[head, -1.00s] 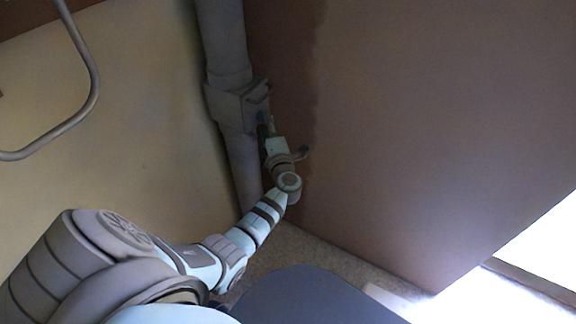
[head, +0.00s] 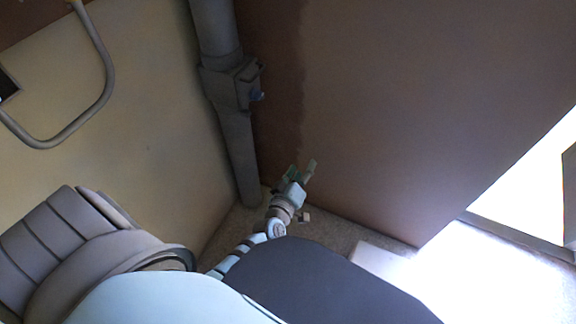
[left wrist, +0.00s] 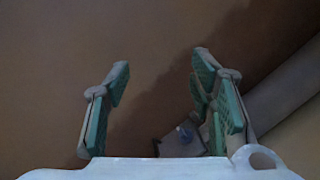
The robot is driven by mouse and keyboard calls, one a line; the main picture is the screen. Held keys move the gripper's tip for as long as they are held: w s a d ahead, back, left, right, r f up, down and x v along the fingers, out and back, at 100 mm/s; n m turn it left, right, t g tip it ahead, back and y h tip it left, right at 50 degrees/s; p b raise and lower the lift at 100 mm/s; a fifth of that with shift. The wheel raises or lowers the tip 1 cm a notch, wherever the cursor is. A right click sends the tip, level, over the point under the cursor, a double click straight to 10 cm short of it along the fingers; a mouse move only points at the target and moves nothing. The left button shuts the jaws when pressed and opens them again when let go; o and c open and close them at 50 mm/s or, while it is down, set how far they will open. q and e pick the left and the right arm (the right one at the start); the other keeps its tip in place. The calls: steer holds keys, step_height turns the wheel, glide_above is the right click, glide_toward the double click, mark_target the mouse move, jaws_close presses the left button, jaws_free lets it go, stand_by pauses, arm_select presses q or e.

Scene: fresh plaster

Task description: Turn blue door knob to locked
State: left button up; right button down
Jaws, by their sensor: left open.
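The blue knob (head: 257,96) sits on a grey box (head: 226,84) fixed to the vertical pipe in the corner. In the left wrist view the blue knob (left wrist: 184,131) shows dimly on the box's face, between the fingers and close to the right one. My left gripper (head: 301,168) is open and empty, below and right of the box in the head view, clear of the knob. Its two green-padded fingers (left wrist: 160,92) stand wide apart in the left wrist view. The exact angle of the knob is too small to tell. My right gripper is not in view.
The grey pipe (head: 240,160) runs down the corner between a yellowish wall (head: 140,120) and a brown wall (head: 400,110). A bent metal rail (head: 108,75) is on the left wall. A bright opening (head: 530,190) lies at the right.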

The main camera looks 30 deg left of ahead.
arm_select(q)
steer(key=s+d+f+m+g+h+p, duration=0.1)
steer(key=s+f+m+g, duration=0.3)
steer(key=s+f, duration=0.5)
step_height(320, 180, down, 3)
steer(key=shift+s+d+r+m+h+p, duration=0.15)
steer(key=shift+s+m+h+p, duration=0.15)
steer(key=shift+m+h+p, duration=0.15)
steer(key=shift+c, duration=0.4)
